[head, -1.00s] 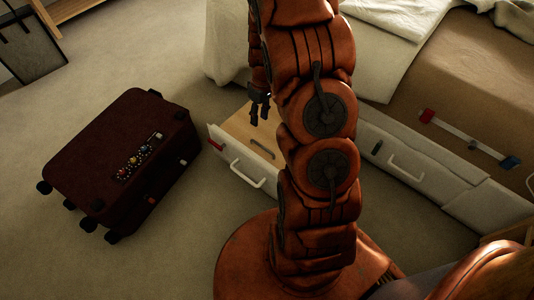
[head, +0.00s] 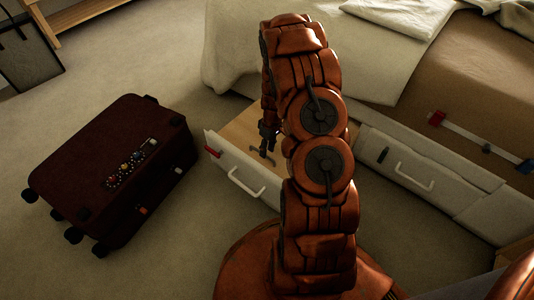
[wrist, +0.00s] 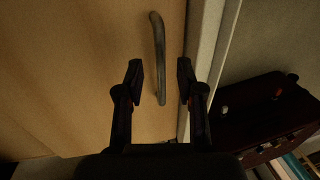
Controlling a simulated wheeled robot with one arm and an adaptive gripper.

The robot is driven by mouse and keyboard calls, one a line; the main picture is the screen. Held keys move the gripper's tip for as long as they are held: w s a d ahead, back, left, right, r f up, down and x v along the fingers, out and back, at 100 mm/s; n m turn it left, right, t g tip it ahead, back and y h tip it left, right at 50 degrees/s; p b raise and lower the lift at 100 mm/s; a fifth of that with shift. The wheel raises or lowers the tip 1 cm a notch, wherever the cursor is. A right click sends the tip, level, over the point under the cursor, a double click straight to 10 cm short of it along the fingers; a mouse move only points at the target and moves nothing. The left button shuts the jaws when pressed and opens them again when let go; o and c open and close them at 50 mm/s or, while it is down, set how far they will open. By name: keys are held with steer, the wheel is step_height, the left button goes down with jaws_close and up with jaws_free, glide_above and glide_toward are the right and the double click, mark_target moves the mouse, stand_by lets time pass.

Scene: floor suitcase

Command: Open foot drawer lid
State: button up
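The foot drawer (head: 228,160) is pulled out from under the bed, with a white front and a white handle. A light wooden lid (head: 240,130) covers its top, and also fills the left of the wrist view (wrist: 70,70). A dark bar handle (wrist: 158,50) is on the lid; in the head view this handle (head: 262,155) is partly hidden by my gripper. My gripper (wrist: 159,80) is open, with its two fingers apart on either side of the handle in the picture. My gripper (head: 267,145) is over the lid; contact cannot be told.
A dark red suitcase (head: 90,160) lies on the carpet left of the drawer. A second white drawer front (head: 400,165) is at the right under the bed (head: 480,70). A bag (head: 25,60) stands at the far left. Carpet between suitcase and drawer is clear.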

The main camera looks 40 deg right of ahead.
steer(key=shift+a+f, duration=0.15)
steer(key=shift+f, duration=0.65)
jaws_close()
